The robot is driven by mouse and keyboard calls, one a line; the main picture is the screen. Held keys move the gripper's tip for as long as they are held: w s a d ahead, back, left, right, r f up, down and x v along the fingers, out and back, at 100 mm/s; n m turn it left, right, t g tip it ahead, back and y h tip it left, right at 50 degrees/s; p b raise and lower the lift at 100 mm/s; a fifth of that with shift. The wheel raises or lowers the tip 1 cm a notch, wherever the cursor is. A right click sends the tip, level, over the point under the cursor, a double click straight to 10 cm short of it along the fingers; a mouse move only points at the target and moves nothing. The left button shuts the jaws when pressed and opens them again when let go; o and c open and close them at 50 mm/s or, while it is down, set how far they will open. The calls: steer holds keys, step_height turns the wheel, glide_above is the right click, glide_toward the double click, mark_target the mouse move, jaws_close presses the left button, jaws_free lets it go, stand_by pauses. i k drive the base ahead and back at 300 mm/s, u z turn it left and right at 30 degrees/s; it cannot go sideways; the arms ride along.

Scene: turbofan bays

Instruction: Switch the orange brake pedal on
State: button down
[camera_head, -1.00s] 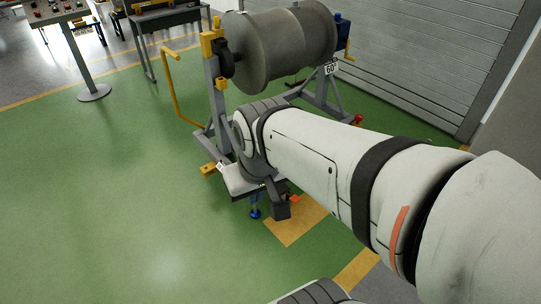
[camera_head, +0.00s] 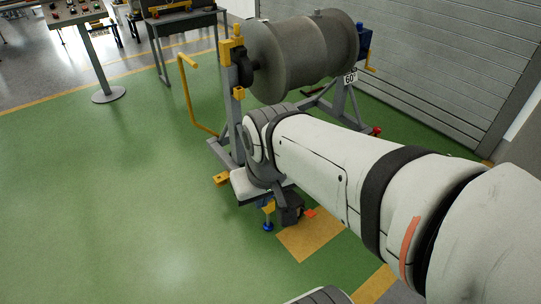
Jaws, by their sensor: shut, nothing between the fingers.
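A small orange pedal (camera_head: 310,213) shows low at the near foot of the engine stand, over a yellow floor patch. My gripper (camera_head: 290,212), a dark block at the end of my white arm, is just left of the pedal in the picture. The gripper is shut and empty. Its fingertips are small and dark, and I cannot tell whether they touch the pedal. My wrist hides part of the stand's foot, and the caster under the pedal cannot be made out.
The grey stand (camera_head: 234,130) carries a large grey drum (camera_head: 305,55). A yellow foot (camera_head: 222,179), a blue-ended jack (camera_head: 268,226) and a red part (camera_head: 376,131) sit low around it. A yellow crank handle (camera_head: 186,95) juts left. Green floor (camera_head: 110,200) at left is clear.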

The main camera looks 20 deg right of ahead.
mark_target(309, 212)
steer(key=z, duration=0.6)
steer(key=i, duration=1.25)
steer(key=z, duration=0.8)
